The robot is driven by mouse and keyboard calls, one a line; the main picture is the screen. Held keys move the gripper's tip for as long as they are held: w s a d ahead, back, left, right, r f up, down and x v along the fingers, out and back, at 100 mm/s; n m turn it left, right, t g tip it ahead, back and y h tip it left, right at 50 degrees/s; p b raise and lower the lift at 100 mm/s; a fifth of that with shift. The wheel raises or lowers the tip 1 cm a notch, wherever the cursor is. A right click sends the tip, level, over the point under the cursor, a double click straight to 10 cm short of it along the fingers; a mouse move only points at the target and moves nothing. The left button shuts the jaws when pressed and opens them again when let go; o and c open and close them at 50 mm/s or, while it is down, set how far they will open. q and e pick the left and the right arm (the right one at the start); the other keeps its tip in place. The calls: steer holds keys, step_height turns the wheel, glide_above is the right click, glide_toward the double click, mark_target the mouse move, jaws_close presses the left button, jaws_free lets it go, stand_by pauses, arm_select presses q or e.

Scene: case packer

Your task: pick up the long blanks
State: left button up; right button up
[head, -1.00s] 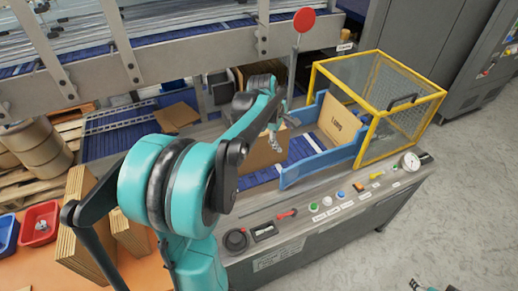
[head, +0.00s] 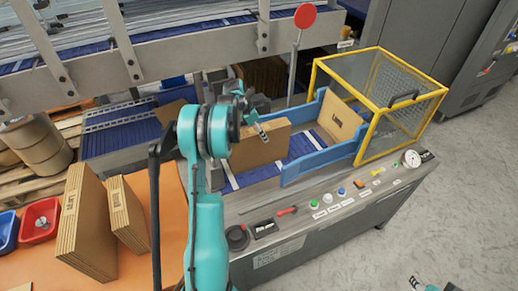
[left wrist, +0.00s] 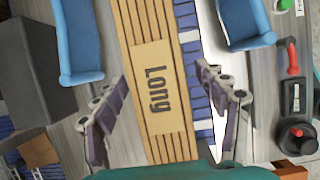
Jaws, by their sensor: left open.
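A brown stack of long blanks (head: 262,148) stands on the blue conveyor, short of the blue guides. In the left wrist view this stack (left wrist: 157,120) carries a "Long" label and runs between my fingers. My left gripper (head: 260,125) is open above it, one finger on each side in the left wrist view (left wrist: 165,115), with gaps to the stack.
Blue guides (head: 325,160) and a yellow-framed guard (head: 405,100) flank the conveyor's right end. A red disc on a post (head: 304,16) rises behind. Brown stacks (head: 88,225) and a red bin (head: 40,222) stand on the orange table. Buttons line the front panel.

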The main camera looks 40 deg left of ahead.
arm_select(q)
steer(key=x, duration=0.3)
steer(key=shift+w, duration=0.1)
steer(key=shift+c, duration=0.6)
steer(key=shift+r, duration=0.1)
jaws_close()
